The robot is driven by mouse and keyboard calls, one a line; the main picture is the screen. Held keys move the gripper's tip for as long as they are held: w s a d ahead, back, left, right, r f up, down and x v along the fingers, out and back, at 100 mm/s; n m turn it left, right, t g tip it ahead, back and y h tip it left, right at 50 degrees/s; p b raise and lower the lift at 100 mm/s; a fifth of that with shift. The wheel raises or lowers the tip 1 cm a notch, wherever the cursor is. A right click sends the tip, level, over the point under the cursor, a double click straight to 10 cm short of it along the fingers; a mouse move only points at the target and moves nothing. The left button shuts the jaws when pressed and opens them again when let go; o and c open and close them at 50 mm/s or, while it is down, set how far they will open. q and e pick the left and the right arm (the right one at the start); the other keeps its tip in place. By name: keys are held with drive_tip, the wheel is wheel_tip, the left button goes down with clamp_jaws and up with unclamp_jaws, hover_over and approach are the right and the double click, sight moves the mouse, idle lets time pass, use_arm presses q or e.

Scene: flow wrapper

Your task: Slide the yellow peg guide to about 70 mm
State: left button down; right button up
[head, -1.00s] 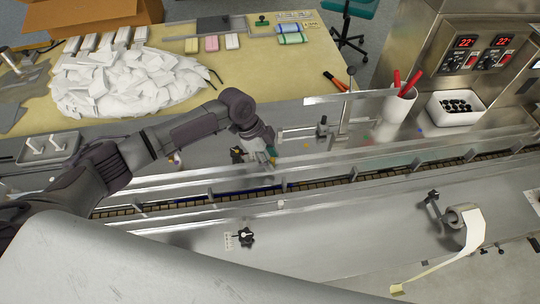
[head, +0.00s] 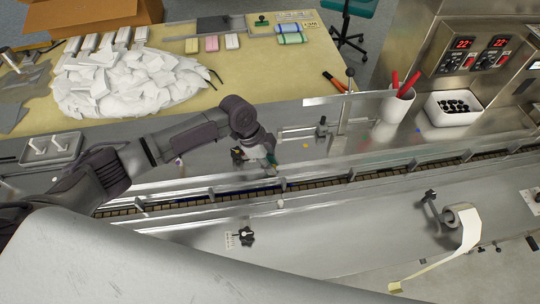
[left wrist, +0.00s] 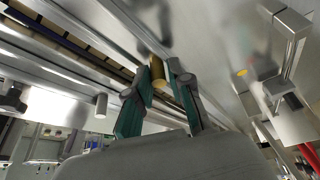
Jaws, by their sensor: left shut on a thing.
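The yellow peg (left wrist: 159,82) shows in the left wrist view as a short cylinder with a brass-yellow end, between the green fingers of my left gripper (left wrist: 167,76). The gripper is shut on it. In the head view my left gripper (head: 271,158) points down at the far side of the conveyor channel, beside a long metal guide rail (head: 330,164). The peg is mostly hidden there by the fingers. A dark knob (head: 237,154) sits just left of the gripper. I cannot read any position in millimetres. My right gripper is not in view.
A metal bracket with a post (head: 322,128) stands right of the gripper. A white cup with red-handled tools (head: 396,106) and a white bin (head: 455,108) stand farther right. A black knob beside a small scale (head: 246,236) sits on the near deck.

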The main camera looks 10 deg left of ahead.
use_arm(q)
drive_tip(key=c, duration=1.2)
unclamp_jaws()
drive_tip(key=shift+w, duration=0.1)
drive_tip(key=shift+o, duration=0.2)
drive_tip(key=v, duration=1.2)
